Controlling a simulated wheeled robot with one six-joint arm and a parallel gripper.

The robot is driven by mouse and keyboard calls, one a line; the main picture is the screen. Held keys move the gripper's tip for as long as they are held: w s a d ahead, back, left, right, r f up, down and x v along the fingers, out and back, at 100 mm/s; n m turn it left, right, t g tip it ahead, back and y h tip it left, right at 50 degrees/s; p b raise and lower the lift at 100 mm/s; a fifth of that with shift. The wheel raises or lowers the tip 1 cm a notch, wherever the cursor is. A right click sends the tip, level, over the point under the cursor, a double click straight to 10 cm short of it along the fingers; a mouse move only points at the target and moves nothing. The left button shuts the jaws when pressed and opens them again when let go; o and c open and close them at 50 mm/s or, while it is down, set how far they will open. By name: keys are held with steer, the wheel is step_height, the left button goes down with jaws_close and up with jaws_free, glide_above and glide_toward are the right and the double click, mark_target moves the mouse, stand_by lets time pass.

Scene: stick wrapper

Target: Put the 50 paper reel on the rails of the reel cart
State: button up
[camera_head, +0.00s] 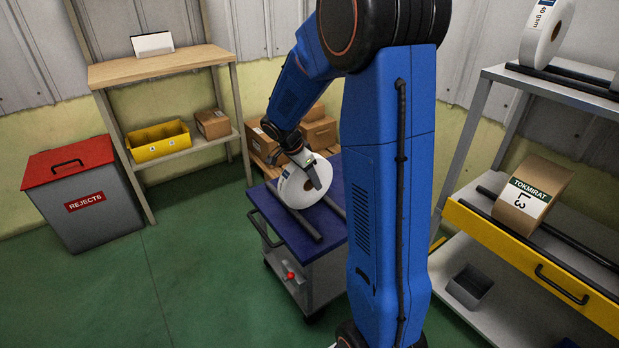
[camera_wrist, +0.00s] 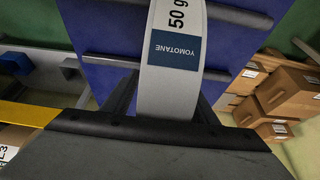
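The 50 paper reel (camera_head: 294,191), white with a blue label, is upright at the reel cart. In the wrist view the reel (camera_wrist: 168,92) shows its rim, reading "50 g" and "YOMOTANE". My gripper (camera_head: 309,172) has a finger on each side of the reel, close against its faces. The reel cart (camera_head: 318,263) has a blue top and two dark rails (camera_head: 304,226), partly hidden by the reel. The rails (camera_wrist: 232,14) cross behind the reel in the wrist view. I cannot tell whether the reel touches them.
A shelf rack (camera_head: 480,215) stands at right with a 40 gsm reel (camera_head: 546,32) on top and a TOKMIRAT L3 box (camera_head: 531,195) below. A red-lidded rejects bin (camera_head: 85,195), a wooden bench (camera_head: 158,64) and cartons (camera_head: 319,132) stand behind. Green floor is clear at front left.

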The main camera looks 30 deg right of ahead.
steer(key=v, duration=1.7)
steer(key=shift+a+r, duration=0.1)
steer(key=shift+r, duration=0.15)
steer(key=s+a+n+t+y, duration=0.2)
steer(key=s+a+n, duration=0.3)
steer(key=s, duration=1)
steer(key=s+a+f+n+t+y, duration=0.1)
steer(key=s+a+n, duration=0.4)
steer(key=s+n, duration=0.7)
steer(key=shift+s+a+f+n+t+y, duration=0.25)
steer(key=shift+s+t+y, duration=0.55)
steer(key=shift+s, duration=0.7)
